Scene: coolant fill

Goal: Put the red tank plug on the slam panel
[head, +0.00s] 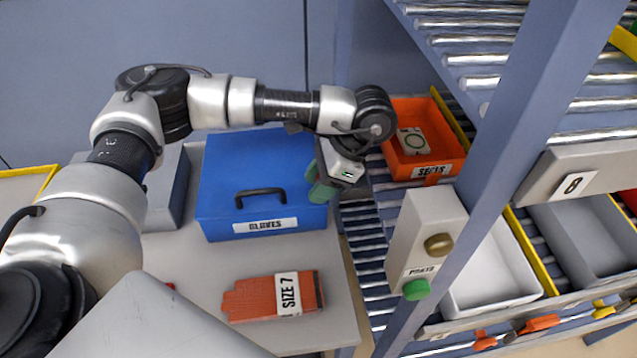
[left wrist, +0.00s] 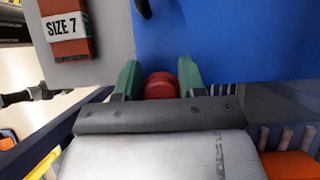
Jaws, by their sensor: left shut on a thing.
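My left gripper (head: 322,188) hangs at the right end of the blue box, above the gap between the table and the roller shelf. In the left wrist view its green fingers (left wrist: 160,82) are shut on a rounded red thing, which looks like the red tank plug (left wrist: 161,86). The plug's lower part is hidden by the gripper body, and the head view does not show it clearly. I cannot make out a part that is surely the slam panel. My right gripper is not in view.
The blue GLOVES box (head: 258,180) and an orange SIZE 7 glove pack (head: 270,297) are on the table (head: 190,255). The orange SEALS bin (head: 440,160) sits on rollers. A pale PORTS box (head: 425,235) with brass and green knobs stands by the blue rack post (head: 480,180).

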